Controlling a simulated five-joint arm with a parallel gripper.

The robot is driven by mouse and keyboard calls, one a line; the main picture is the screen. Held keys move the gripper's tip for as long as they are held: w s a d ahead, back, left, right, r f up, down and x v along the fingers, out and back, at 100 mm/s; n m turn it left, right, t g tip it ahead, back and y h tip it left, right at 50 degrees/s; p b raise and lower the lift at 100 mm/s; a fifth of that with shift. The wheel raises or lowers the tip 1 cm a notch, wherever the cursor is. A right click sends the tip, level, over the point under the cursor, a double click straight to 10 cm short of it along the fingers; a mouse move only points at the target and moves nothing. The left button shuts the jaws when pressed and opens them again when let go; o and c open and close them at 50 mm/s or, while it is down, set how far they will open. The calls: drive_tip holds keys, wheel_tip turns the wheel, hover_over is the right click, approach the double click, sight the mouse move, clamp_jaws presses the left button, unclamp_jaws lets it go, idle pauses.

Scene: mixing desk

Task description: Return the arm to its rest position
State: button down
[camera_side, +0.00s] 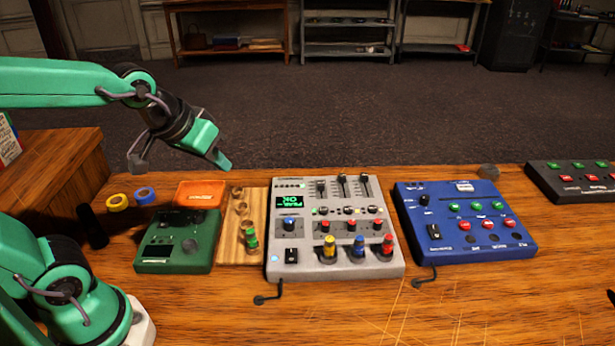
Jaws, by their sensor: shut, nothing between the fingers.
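My gripper (222,163) is at the end of my green arm, in the air at the upper left of the desk. Its fingers are shut and hold nothing. It points down and to the right, and in the picture its tip shows just above the orange box (201,194) and the wooden strip (254,193). It appears apart from everything on the desk. My arm reaches in from the left edge, with the elbow bent above the desk.
A grey mixer (310,262) stands mid-desk, with a blue button box (470,250) to its right and a black box (545,182) at the far right. A green box (160,262) and yellow (117,202) and blue (145,195) rings lie left.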

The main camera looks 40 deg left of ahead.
drive_tip(key=s+a+m, duration=0.1)
drive_tip(key=s, duration=0.6)
drive_tip(key=shift+s+r+m+g, duration=0.25)
drive_tip(key=shift+s+m+g, duration=0.05)
drive_tip(key=shift+m+g, duration=0.1)
idle(0.4)
